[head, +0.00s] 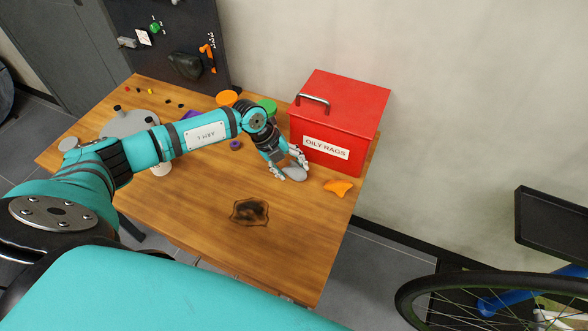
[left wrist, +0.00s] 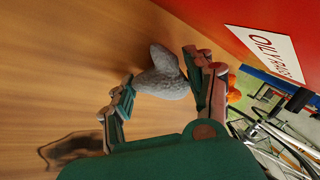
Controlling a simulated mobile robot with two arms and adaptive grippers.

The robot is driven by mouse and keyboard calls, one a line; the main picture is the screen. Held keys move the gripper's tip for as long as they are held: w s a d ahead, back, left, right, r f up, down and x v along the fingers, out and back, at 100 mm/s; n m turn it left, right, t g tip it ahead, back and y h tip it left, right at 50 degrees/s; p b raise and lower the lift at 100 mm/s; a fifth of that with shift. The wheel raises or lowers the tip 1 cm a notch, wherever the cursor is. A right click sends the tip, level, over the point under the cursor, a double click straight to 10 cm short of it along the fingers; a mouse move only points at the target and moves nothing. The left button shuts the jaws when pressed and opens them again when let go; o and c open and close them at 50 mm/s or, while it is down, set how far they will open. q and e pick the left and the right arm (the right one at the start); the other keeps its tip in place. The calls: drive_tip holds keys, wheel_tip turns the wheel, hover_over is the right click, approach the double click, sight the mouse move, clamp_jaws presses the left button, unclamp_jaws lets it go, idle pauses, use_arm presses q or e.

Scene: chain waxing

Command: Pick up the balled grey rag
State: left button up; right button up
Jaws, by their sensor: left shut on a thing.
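The balled grey rag (head: 296,172) is near the right edge of the wooden table, just in front of the red box. My left gripper (head: 289,171) is at the rag and shut on it. In the left wrist view the rag (left wrist: 164,76) sits between the two fingers (left wrist: 160,88), a lumpy grey ball with a peak. I cannot tell whether it touches the table. My right gripper does not show.
A red lidded box (head: 341,115) labelled "OILY RAGS" stands right behind the rag. An orange cloth (head: 338,188) lies to the right. A dark stain (head: 249,212) marks the table (head: 300,245). A bicycle wheel (head: 500,290) is at lower right.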

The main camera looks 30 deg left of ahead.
sight(294, 168)
use_arm(q)
drive_tip(key=shift+r, duration=0.5)
drive_tip(key=shift+s+r, duration=0.3)
drive_tip(key=shift+r, duration=0.35)
drive_tip(key=shift+s+r, duration=0.25)
drive_tip(key=shift+r, duration=0.35)
drive_tip(key=s, duration=0.5)
drive_tip(key=s+r+b, duration=0.1)
drive_tip(key=s, duration=0.4)
drive_tip(key=s+b, duration=0.1)
drive_tip(key=s, duration=0.4)
drive_tip(key=shift+d+r, duration=0.2)
drive_tip(key=shift+r, duration=0.1)
